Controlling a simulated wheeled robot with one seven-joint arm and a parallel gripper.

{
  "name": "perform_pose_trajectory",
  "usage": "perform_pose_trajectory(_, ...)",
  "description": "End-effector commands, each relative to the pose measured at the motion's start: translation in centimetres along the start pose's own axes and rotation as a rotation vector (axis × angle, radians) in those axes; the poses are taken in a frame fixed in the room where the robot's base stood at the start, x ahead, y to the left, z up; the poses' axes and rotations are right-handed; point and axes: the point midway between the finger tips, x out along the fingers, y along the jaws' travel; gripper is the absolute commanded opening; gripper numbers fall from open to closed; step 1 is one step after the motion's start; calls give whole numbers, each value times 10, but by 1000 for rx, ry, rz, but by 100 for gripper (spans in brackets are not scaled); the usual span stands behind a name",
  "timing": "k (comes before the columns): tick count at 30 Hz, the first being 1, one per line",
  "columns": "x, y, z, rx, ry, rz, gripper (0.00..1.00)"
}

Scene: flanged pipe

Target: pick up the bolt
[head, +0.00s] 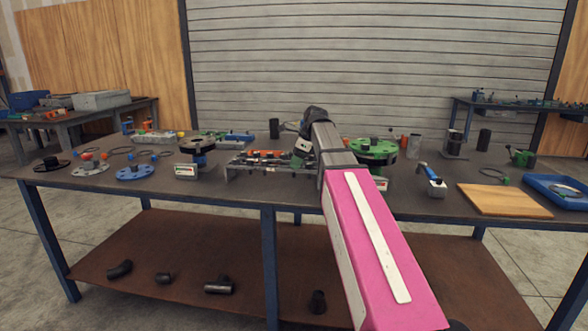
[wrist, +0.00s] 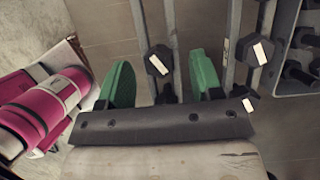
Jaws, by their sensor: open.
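Several bolts with dark hexagonal heads and pale marks on top show in the wrist view. One bolt (wrist: 158,61) is framed between my gripper's two green fingers, toward the far side of the gap. A second bolt (wrist: 254,50) and a third bolt (wrist: 245,97) are to the right, outside the fingers. My gripper (wrist: 160,80) is open and empty, with the fingers spread on either side of the first bolt; I cannot tell their height relative to its head. In the head view my gripper (head: 302,149) is over the metal rack (head: 231,170), and the bolts are too small to tell apart.
The bolts are at the rack's parallel rails (wrist: 180,30). A grey bin (wrist: 279,80) of dark parts is right of them. On the workbench, a green flange (head: 371,147) is close right of my arm and another flange assembly (head: 197,145) is left of the rack.

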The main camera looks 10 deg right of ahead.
Motion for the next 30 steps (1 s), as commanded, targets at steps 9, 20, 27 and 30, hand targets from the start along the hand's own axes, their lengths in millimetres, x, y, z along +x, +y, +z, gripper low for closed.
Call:
perform_pose_trajectory(9, 0, 0, 0, 0, 0, 0, 8)
perform_pose_trajectory(20, -1, 0, 1, 0, -1, 0, 2)
perform_pose_trajectory(27, -14, -1, 6, -1, -1, -1, 2)
perform_pose_trajectory(30, -26, -1, 11, -1, -1, -1, 2)
